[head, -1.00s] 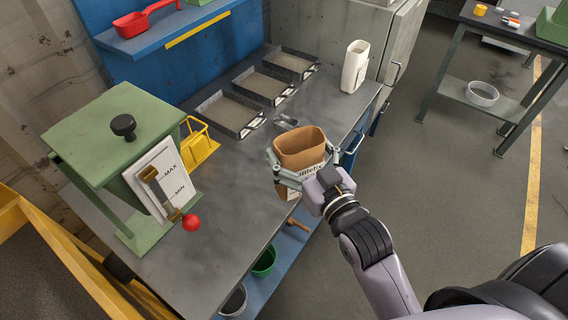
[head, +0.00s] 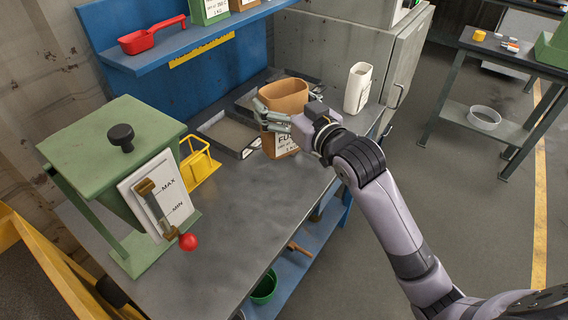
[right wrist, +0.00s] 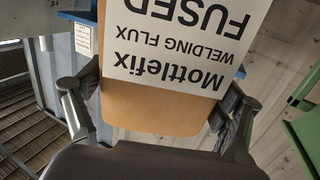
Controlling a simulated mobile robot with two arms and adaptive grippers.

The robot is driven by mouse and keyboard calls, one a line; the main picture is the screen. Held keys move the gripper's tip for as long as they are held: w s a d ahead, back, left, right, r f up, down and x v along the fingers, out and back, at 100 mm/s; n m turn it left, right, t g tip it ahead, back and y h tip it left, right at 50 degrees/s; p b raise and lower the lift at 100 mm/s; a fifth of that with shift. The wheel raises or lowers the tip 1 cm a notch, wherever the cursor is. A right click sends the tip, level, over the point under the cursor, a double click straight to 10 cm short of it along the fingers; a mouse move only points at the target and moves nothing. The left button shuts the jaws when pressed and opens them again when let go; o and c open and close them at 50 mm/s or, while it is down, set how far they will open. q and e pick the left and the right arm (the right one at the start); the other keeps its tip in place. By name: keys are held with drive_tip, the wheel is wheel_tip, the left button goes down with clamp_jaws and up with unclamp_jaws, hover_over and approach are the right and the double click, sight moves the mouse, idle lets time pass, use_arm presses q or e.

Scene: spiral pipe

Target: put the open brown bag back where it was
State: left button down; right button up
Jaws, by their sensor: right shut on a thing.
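The open brown bag (head: 287,92) is held upright, mouth up, above the far part of the grey bench, in front of the shallow trays. Its white label, reading Mottlefix welding flux, faces my wrist and shows upside down in the right wrist view (right wrist: 165,52). My right gripper (head: 272,118) is shut on the bag, with a finger on either side of it; the fingers also show in the right wrist view (right wrist: 157,110). I cannot tell whether the bag's base touches anything. My left gripper is out of view.
A blue shelf (head: 150,62) holds a red scoop (head: 150,38), a green bag (head: 209,10) and another bag. A white container (head: 357,88) stands right of the held bag. The green hopper (head: 110,140) stands at left. The bench's middle (head: 235,205) is clear.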

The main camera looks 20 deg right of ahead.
wheel_tip(320, 180, down, 15)
idle(0.4)
drive_tip(key=shift+f, duration=0.2)
drive_tip(key=o, duration=1.5)
drive_tip(key=shift+c, duration=0.2)
drive_tip(key=b+v, duration=0.1)
drive_tip(key=v, duration=1.1)
drive_tip(key=shift+r+b, duration=0.25)
drive_tip(key=shift+b, duration=0.05)
